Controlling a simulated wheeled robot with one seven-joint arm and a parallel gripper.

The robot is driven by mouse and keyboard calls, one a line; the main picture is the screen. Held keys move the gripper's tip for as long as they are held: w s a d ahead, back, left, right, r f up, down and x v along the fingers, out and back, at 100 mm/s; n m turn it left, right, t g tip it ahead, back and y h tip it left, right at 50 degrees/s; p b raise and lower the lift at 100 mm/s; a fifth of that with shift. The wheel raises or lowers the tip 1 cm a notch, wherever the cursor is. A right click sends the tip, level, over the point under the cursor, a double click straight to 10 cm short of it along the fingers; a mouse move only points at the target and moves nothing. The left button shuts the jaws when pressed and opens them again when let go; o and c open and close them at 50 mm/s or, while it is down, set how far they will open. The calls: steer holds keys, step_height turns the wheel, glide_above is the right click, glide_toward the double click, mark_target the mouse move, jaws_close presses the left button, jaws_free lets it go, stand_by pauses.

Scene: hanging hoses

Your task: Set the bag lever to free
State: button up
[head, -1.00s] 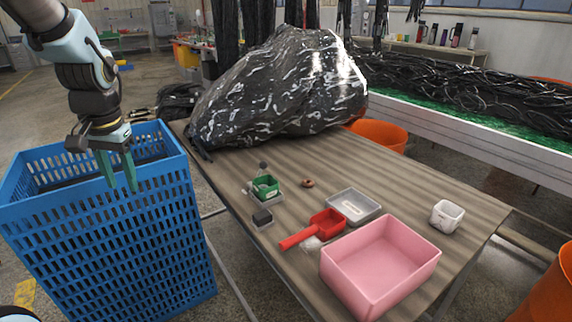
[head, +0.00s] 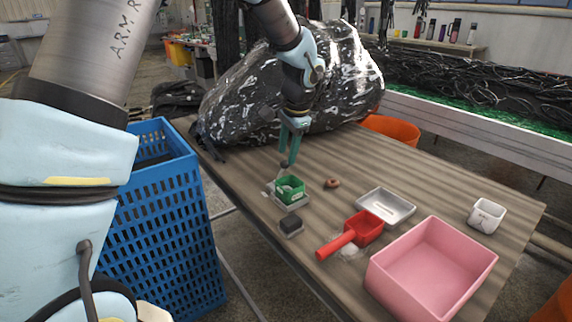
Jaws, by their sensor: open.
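A small lever with a round grey knob (head: 284,165) stands just behind a green box (head: 290,188) on a grey base, on the wooden table. I take this to be the bag lever; its marked positions are too small to read. My gripper (head: 289,158) points down with its green fingers at the knob, open. The fingertips partly cover the lever, and I cannot tell whether they touch it.
A large black plastic bag (head: 250,97) lies behind my gripper. A blue crate (head: 170,225) stands left of the table.

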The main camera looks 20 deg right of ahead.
mark_target(285, 161)
steer(key=x, duration=0.5)
steer(key=shift+w+a+f, duration=0.1)
steer(key=shift+w+f, duration=0.05)
steer(key=shift+f, duration=0.2)
steer(key=shift+c, duration=0.3)
jaws_close()
stand_by(0.8)
